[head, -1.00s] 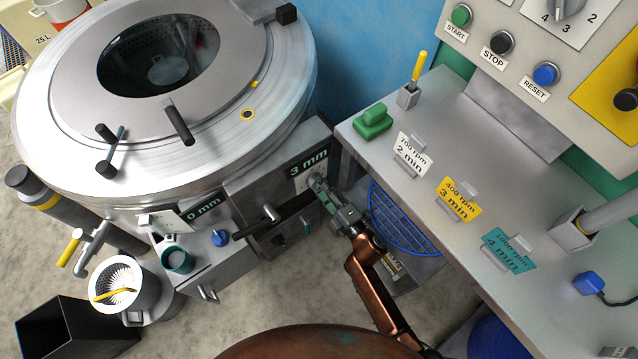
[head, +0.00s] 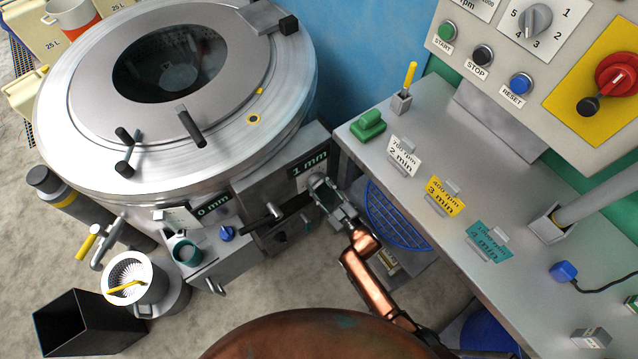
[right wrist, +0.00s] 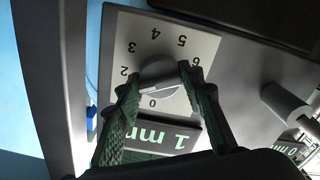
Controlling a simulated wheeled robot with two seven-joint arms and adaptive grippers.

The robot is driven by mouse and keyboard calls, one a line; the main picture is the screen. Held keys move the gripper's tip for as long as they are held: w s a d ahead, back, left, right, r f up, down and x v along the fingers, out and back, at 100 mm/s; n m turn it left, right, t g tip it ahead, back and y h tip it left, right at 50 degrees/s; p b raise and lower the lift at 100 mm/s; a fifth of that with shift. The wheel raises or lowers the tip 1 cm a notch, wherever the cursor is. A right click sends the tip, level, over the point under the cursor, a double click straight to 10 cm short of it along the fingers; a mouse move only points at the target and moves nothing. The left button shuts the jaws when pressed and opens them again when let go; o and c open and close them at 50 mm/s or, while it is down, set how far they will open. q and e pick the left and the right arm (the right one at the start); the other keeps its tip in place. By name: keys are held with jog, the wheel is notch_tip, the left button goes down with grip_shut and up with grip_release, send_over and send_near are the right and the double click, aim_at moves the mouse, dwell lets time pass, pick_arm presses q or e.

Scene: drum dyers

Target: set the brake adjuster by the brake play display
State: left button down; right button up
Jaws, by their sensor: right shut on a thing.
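A dark display reading 1 mm in green (head: 308,163) is on the grey box at the right side of the drum. It also shows upside down in the right wrist view (right wrist: 160,137). Beside it, a grey round knob (right wrist: 160,72) sits on a pale dial plate (right wrist: 135,28) with numbers from 0 to 6. My right gripper (head: 321,190) is at this plate, its green fingers (right wrist: 158,84) shut on the knob from both sides. The fingers hide part of the scale, and the knob's exact setting is unclear. My left gripper is not in view.
A second display reading 0 mm (head: 213,205) is on the lower box, left of a black-tipped lever (head: 272,210). The steel bench (head: 430,140) with cards stands close to the right of my arm. A control panel (head: 500,50) is above it.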

jog(key=shift+w+d+r+m+p, duration=0.15)
jog(key=shift+m+p, duration=0.1)
jog(key=shift+m, duration=0.55)
jog(key=shift+w+a+r+m+p, duration=0.1)
jog(key=shift+m+p, duration=0.1)
jog(key=shift+m, duration=0.6)
jog(key=shift+d, duration=0.1)
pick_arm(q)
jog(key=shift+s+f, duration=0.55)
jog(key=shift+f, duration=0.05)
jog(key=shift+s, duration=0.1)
